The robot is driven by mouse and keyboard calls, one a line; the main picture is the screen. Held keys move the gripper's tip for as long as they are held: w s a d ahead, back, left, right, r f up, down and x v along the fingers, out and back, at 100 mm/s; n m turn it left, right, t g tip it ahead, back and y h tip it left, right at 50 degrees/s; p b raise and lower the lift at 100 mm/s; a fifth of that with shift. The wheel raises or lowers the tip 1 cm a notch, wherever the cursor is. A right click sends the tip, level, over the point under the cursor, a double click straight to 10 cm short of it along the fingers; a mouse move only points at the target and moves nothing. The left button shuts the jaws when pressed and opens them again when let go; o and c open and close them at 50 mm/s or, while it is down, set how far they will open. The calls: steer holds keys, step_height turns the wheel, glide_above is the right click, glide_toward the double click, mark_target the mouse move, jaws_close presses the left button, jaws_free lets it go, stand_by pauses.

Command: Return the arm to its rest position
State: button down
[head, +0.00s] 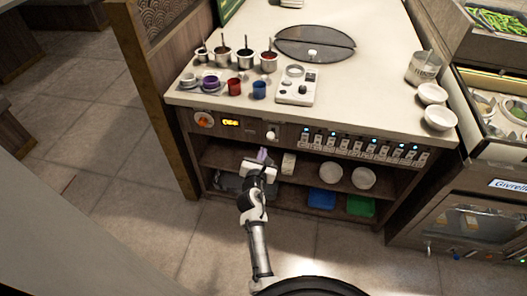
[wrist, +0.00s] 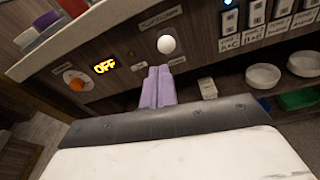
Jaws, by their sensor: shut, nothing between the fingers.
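My gripper (head: 262,157) is in front of the wooden counter unit, just below the front panel with the OFF display (head: 230,122). In the wrist view its two pale purple fingers (wrist: 158,76) lie side by side, closed together with nothing between them. The fingertips are below a white round knob (wrist: 166,44) on the panel; I cannot tell the exact gap. In the head view my arm reaches up from the bottom of the picture, slightly bent, over the tiled floor.
The counter (head: 355,88) holds metal pots, coloured cups, a control box (head: 297,86) and a round dark lid (head: 314,42). The shelf below holds white bowls (head: 363,178), a blue box (head: 321,198) and a green box (head: 360,206). A wooden post (head: 153,95) stands left. The floor at left is clear.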

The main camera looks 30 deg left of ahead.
steer(key=shift+s+d+r, duration=0.15)
steer(key=shift+s+r, duration=0.4)
steer(key=shift+r, duration=0.05)
